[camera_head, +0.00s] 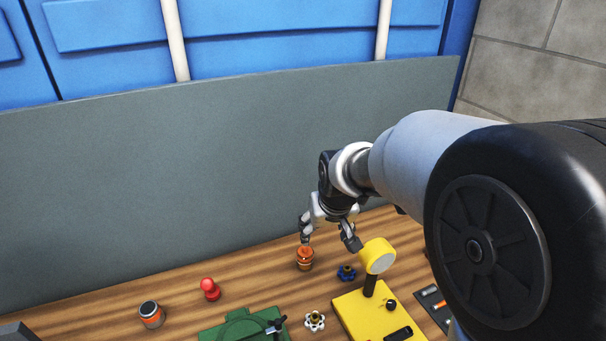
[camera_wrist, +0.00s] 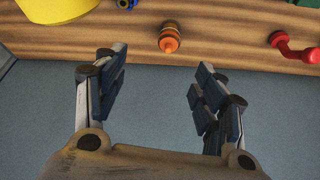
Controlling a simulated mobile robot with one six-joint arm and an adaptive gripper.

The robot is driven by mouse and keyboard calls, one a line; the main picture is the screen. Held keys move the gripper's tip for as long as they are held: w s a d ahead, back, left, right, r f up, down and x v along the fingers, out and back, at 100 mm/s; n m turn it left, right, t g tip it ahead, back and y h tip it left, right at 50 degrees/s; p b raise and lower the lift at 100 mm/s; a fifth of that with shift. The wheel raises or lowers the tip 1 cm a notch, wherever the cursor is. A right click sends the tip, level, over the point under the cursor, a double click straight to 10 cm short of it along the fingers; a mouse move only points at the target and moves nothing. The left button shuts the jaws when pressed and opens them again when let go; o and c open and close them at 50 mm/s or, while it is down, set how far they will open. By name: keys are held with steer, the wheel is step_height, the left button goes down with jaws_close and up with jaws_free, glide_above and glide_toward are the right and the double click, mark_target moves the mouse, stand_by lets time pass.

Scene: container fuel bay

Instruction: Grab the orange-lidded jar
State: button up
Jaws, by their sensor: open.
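The orange-lidded jar (camera_head: 305,259) stands upright on the wooden bench, below the left finger of my gripper in the head view. It is small, with an orange top and a brownish, banded body. In the wrist view the jar (camera_wrist: 169,36) shows beyond the fingertips, roughly in line with the gap between them. My gripper (camera_head: 329,241) is open and empty, with its fingers spread wide; they also show in the wrist view (camera_wrist: 160,68). The jar appears apart from both fingers.
A blue valve wheel (camera_head: 347,272) and a yellow device with a round head (camera_head: 379,256) stand right of the jar. A red handle (camera_head: 209,289) and a dark jar with an orange band (camera_head: 151,314) stand left. A white wheel (camera_head: 315,321) and green case (camera_head: 240,328) lie in front. A grey panel (camera_head: 150,190) rises behind.

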glide_toward(306, 248)
steer(key=b+x, duration=0.2)
steer(key=x, duration=0.7)
steer(key=shift+w+f+b, duration=0.2)
steer(key=shift+f+b, duration=0.05)
steer(key=shift+b, duration=0.15)
steer(key=shift+b+x, duration=0.95)
steer(key=shift+x, duration=2)
steer(key=shift+a+r, duration=0.1)
steer(key=shift+a, duration=0.1)
steer(key=shift+s, duration=0.1)
steer(key=shift+c, duration=0.3)
steer(key=c, duration=1.2)
steer(key=shift+o, duration=0.2)
